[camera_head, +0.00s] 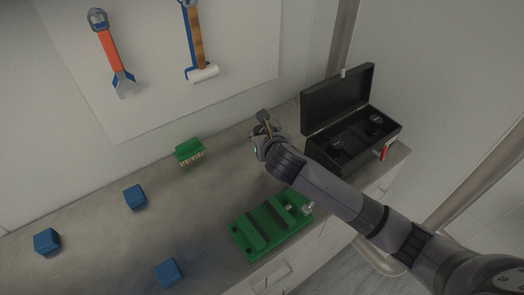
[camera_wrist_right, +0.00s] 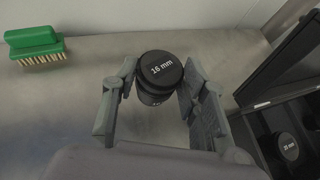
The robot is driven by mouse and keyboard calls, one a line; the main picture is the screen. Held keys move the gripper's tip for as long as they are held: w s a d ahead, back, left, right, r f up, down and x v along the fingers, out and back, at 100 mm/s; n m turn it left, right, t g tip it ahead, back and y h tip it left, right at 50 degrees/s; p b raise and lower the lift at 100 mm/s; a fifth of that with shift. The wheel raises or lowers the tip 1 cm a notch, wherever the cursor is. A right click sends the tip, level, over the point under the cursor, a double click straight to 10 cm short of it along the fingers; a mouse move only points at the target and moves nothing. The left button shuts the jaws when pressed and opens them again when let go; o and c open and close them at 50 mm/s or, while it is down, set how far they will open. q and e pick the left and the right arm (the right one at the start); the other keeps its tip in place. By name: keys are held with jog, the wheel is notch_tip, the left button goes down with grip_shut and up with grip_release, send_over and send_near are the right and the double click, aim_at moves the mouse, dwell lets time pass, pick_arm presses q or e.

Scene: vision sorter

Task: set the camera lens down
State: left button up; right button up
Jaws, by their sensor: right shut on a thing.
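The black camera lens (camera_wrist_right: 160,72), marked 16 mm on its cap, sits between the two fingers of my right gripper (camera_wrist_right: 157,82), which is shut on it. In the head view my right gripper (camera_head: 265,138) is over the back of the grey worktop (camera_head: 225,185), just left of the open black case (camera_head: 335,95). The lens is hard to make out there. I cannot tell whether its base touches the worktop. My left gripper is not in view.
Inside the case are dark lenses, one (camera_wrist_right: 287,146) near my right gripper. A green brush (camera_head: 189,149) lies to the left. A green slotted block (camera_head: 268,228) is at the front. Blue cubes (camera_head: 135,197) lie further left. Tools (camera_head: 108,45) hang on the wall board.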

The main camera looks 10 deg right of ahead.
notch_tip(320, 180, down, 8)
jog(key=shift+r, duration=0.2)
dwell(0.3)
jog(key=o, duration=1.3)
jog(key=shift+f, duration=0.15)
jog(key=v, duration=1.2)
jog(key=shift+b, duration=0.35)
